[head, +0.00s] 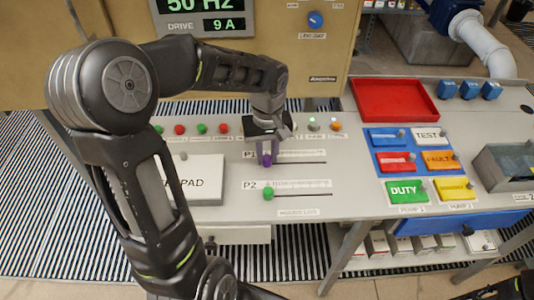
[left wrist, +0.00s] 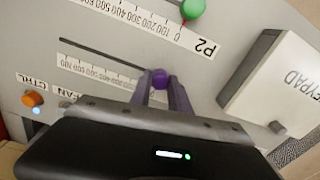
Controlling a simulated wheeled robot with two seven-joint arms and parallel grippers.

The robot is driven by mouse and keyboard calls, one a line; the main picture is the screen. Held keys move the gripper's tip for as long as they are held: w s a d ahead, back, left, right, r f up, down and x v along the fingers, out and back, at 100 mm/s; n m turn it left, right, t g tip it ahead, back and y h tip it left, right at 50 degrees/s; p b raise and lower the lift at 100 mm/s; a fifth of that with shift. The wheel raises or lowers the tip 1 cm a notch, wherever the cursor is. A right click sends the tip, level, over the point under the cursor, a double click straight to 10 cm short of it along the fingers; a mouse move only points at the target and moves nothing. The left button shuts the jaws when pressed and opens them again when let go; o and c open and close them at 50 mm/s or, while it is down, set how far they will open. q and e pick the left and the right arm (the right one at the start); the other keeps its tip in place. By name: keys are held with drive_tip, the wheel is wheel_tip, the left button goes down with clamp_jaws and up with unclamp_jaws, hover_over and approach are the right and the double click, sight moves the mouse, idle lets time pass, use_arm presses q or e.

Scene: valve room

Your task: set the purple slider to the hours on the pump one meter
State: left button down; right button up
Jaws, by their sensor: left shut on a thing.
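The purple slider knob (head: 267,160) sits at the left, low end of the P1 slot on the grey desk. My left gripper (head: 267,152) reaches down from above and is shut on this knob. In the left wrist view, the purple knob (left wrist: 159,79) is between the two fingertips (left wrist: 160,82), and the slot and its number scale (left wrist: 95,70) run off to the left. A drive display (head: 208,14) at the top reads 50 Hz and 9 A. I see no meter reading marked as pump one hours.
The P2 slider with a green knob (head: 268,194) lies just in front. A keypad box (head: 197,178) stands to the left. Coloured buttons (head: 202,128) line the back. A red tray (head: 393,100) and a blue block of labelled tiles (head: 380,139) are at the right.

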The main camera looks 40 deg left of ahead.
sight(324, 162)
use_arm(q)
drive_tip(key=shift+w+d, duration=0.1)
drive_tip(key=shift+w+d, duration=0.2)
drive_tip(key=w+d+b, duration=0.1)
drive_tip(key=w+d, duration=0.4)
drive_tip(key=d, duration=0.2)
drive_tip(key=w+d+b, duration=0.1)
drive_tip(key=w+d, duration=0.2)
drive_tip(key=d, duration=0.1)
drive_tip(key=shift+w+d+b, duration=0.2)
drive_tip(key=shift+w+b, duration=0.1)
drive_tip(key=shift+r, duration=0.1)
drive_tip(key=c, duration=1.2)
unclamp_jaws()
wheel_tip(324, 162, up, 8)
drive_tip(key=shift+b, duration=0.45)
drive_tip(key=shift+f, duration=0.2)
